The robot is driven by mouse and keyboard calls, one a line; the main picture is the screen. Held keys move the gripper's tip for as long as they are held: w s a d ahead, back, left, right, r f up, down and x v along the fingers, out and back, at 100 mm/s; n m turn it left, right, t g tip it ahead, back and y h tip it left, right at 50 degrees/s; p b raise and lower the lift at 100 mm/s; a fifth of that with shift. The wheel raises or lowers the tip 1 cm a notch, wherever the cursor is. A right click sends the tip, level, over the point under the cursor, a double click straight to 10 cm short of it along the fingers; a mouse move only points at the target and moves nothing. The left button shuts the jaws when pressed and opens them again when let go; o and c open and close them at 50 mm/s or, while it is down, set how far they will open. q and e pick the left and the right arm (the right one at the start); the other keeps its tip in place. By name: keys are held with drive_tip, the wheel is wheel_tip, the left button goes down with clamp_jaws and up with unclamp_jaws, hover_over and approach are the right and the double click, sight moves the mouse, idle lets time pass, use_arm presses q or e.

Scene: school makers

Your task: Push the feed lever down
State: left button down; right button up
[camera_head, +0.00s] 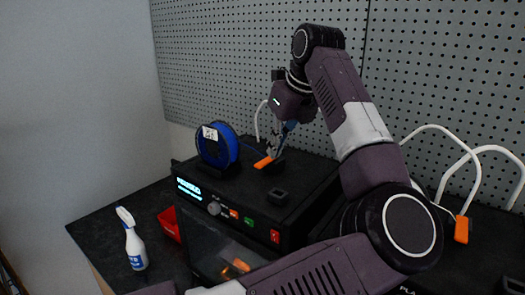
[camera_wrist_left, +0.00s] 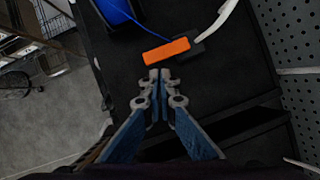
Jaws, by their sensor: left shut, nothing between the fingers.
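The feed lever is an orange bar (camera_head: 263,162) on top of the black printer (camera_head: 300,176). In the left wrist view the orange lever (camera_wrist_left: 166,51) lies just ahead of my fingertips, attached to a dark block with a white tube. My left gripper (camera_head: 275,148) is over the printer top, pointing down right by the lever. In the left wrist view my left gripper (camera_wrist_left: 160,76) has its blue fingers together with nothing between them. A small gap shows there between the fingertips and the lever; I cannot tell whether they touch. My right gripper is not in view.
A blue filament spool (camera_head: 217,146) stands left of the lever on the printer. A white spray bottle (camera_head: 135,240) and a red bin (camera_head: 169,223) are on the dark bench at the left. White tubes (camera_head: 480,157) arch at the right, before the pegboard wall (camera_head: 440,75).

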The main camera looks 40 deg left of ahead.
use_arm(q)
drive_tip(key=v, duration=0.6)
drive_tip(key=shift+d, duration=0.25)
drive_tip(key=shift+s+r, duration=0.1)
drive_tip(key=shift+s, duration=0.1)
